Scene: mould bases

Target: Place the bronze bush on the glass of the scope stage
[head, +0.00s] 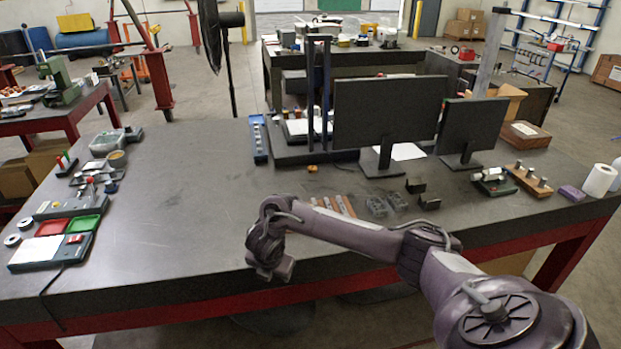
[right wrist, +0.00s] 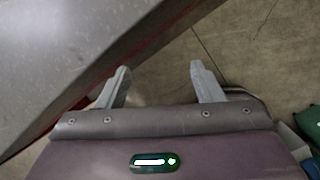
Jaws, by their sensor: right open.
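I cannot pick out the bronze bush for sure in either view. A stand with two dark blue uprights and a pale plate (head: 298,128) at the back of the bench, left of the large monitor, looks like the scope stage; its glass is too small to make out clearly. My right gripper (head: 270,268) hangs at the bench's front edge, far from that stand. In the right wrist view its two fingers (right wrist: 161,85) are apart with nothing between them, over the bench edge and floor. My left gripper is not in view.
Two monitors (head: 388,112) stand behind my right arm. Reddish bars (head: 338,205) and grey blocks (head: 385,203) lie near it. A wooden block with pins (head: 527,180) is at the right. Red and green trays (head: 52,228) are at the left. The bench's middle left is clear.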

